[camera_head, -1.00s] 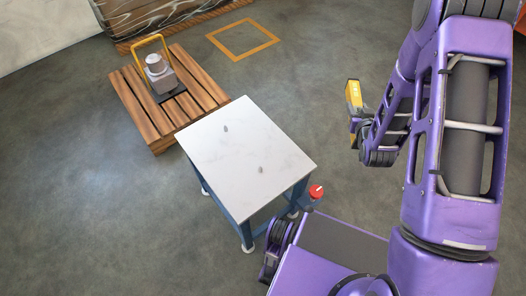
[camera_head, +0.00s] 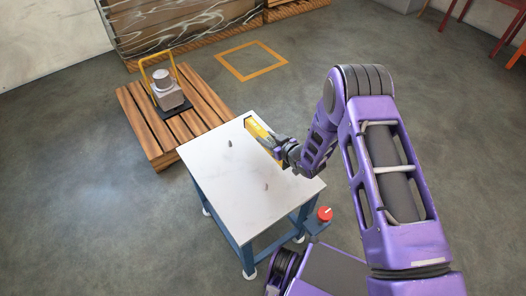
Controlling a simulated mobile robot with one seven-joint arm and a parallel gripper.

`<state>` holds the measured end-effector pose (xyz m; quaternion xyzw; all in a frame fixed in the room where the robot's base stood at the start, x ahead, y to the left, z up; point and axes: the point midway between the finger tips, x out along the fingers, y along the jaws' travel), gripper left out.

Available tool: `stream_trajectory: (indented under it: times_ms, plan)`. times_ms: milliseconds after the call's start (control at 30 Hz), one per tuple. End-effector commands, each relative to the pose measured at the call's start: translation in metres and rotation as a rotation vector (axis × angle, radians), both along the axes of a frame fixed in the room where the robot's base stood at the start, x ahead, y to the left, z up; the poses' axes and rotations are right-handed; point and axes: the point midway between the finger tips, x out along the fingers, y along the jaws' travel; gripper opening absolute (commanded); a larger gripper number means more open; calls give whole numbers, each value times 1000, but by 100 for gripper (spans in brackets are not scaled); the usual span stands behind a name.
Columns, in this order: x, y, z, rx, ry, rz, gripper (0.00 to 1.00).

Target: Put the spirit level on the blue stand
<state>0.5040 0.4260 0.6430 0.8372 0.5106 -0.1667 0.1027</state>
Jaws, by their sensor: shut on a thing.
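The spirit level (camera_head: 257,131) is a yellow bar with a dark side. My gripper (camera_head: 277,146) is shut on it, though the fingertips are small and partly hidden by the level and wrist. The level is over the far right part of the stand's top; I cannot tell whether it touches the surface. The blue stand (camera_head: 245,231) has blue legs and a white marbled top (camera_head: 225,185). Two small grey pieces, one (camera_head: 230,143) towards the back and one (camera_head: 266,186) towards the right front, are on the top.
A wooden pallet (camera_head: 143,127) behind the stand at left carries a grey device with a yellow handle (camera_head: 142,68). A red button (camera_head: 324,213) is close to the stand's right front corner. A yellow square (camera_head: 251,74) marks clear floor behind.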

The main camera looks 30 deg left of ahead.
Motion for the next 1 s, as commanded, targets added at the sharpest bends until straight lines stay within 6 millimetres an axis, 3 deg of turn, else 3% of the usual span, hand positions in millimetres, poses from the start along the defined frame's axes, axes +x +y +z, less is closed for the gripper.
stream_trajectory:
  times_ms: [400, 767, 800, 933, 1000]
  plan:
    - [1, 0, -45, 1, -2, -2, 0]
    - [1, 0, -48, 2, -1, -3, 0]
    - [1, -1, -49, 1, -1, -3, 46]
    - [1, -1, -49, 1, -1, -3, 69]
    - [1, -1, -49, 1, -1, -3, 72]
